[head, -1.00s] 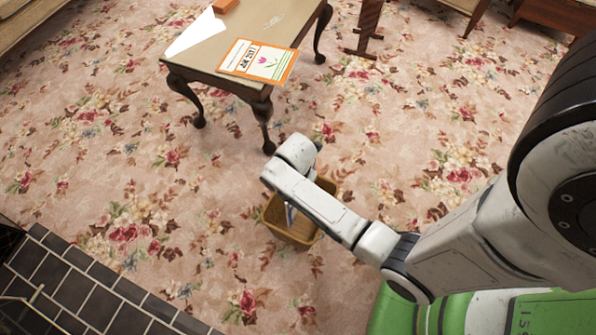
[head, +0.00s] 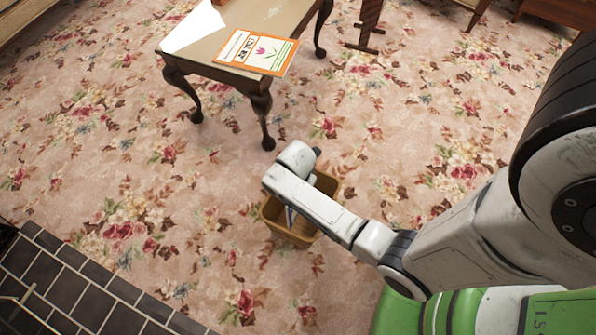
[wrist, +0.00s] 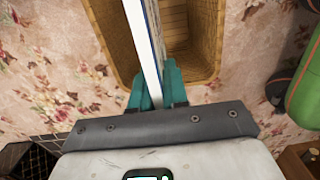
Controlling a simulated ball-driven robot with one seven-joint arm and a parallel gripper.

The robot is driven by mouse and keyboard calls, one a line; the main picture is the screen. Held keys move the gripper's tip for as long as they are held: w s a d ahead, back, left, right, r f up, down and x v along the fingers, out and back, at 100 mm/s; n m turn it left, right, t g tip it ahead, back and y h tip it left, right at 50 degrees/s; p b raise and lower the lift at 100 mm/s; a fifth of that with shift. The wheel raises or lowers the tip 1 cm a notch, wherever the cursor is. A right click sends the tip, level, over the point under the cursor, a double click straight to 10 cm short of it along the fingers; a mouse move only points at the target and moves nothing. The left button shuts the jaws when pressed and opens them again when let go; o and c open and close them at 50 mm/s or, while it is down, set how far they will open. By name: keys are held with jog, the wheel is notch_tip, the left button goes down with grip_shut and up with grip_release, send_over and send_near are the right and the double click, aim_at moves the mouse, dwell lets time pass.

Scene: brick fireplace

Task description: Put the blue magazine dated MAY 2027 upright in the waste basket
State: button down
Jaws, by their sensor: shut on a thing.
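In the wrist view my gripper (wrist: 153,92) is shut on a thin magazine (wrist: 146,45), seen edge-on with white page edges and a blue strip. Its date is not readable. The magazine stands upright, and reaches over or into the woven waste basket (wrist: 113,45); how deep it sits I cannot tell. In the head view the tan basket (head: 290,234) stands on the carpet under my wrist. A sliver of the magazine (head: 290,217) shows inside the basket's outline. My fingers are hidden there behind my arm.
A wooden table (head: 215,72) with curved legs stands behind the basket. An orange-bordered magazine with a tulip (head: 257,52) lies at its near corner, beside a white sheet (head: 194,29). Dark hearth tiles (head: 70,280) are at lower left. Carpet around the basket is clear.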

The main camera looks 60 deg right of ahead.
jog(key=shift+f+b, duration=1.05)
jog(key=shift+f, duration=0.8)
jog(key=c, duration=1.1)
grip_release()
jog(key=shift+o, duration=0.2)
jog(key=r+p, duration=0.2)
jog(key=r, duration=0.3)
jog(key=r+p, duration=0.2)
jog(key=r, duration=0.3)
jog(key=shift+a+r, duration=0.2)
jog(key=shift+r, duration=0.15)
